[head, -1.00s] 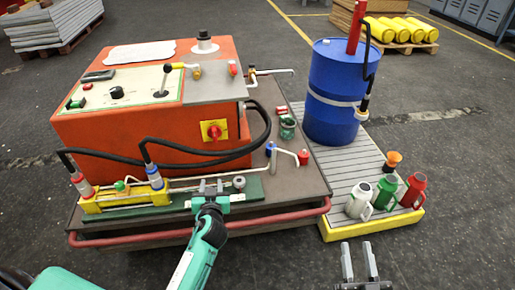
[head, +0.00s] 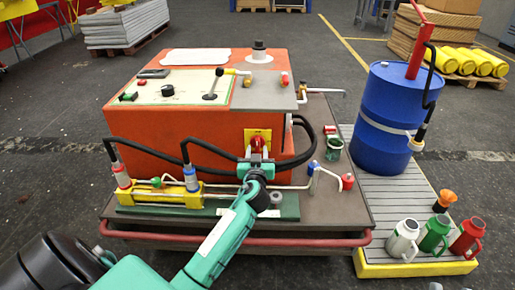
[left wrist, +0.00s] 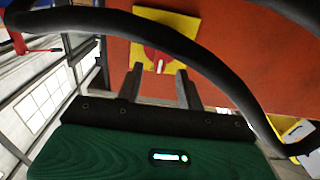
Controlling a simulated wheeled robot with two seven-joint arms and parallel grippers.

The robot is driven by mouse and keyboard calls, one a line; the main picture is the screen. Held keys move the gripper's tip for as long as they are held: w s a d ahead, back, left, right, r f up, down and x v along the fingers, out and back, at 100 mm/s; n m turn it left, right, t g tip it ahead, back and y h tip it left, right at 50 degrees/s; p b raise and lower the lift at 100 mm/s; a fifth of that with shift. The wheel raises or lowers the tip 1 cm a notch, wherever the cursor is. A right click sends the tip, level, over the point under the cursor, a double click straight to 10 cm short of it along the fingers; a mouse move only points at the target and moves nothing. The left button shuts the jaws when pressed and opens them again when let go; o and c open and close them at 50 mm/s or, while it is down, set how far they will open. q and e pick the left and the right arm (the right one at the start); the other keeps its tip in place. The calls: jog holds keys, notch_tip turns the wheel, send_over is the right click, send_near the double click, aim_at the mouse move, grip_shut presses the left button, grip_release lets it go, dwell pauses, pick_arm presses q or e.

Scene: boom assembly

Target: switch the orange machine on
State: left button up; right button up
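The orange machine (head: 200,124) stands on a cart. On its front is a yellow plate (head: 249,134) with a red rotary switch (head: 257,143). In the left wrist view the red switch (left wrist: 152,55) sits on its yellow plate (left wrist: 186,28), with a pale mark on the knob. My left gripper (head: 256,164) is in front of the switch. In the left wrist view its two fingers (left wrist: 160,88) are apart with nothing between them, pointing at the switch from just short of it.
A black hose (left wrist: 205,55) arcs across the left wrist view, close by the fingers. A yellow-ended cylinder (head: 160,196) lies on the cart below the switch. A blue drum (head: 392,120) and several jugs (head: 435,234) stand on a pallet at right.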

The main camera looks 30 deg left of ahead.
aim_at(257, 144)
pick_arm(q)
jog(key=shift+x, duration=1.55)
pick_arm(e)
jog(key=shift+s+d+r+t, duration=0.2)
jog(key=shift+s+r+t, duration=0.05)
jog(key=shift+r+t, duration=0.3)
pick_arm(q)
grip_shut()
pick_arm(e)
jog(key=shift+w, duration=0.1)
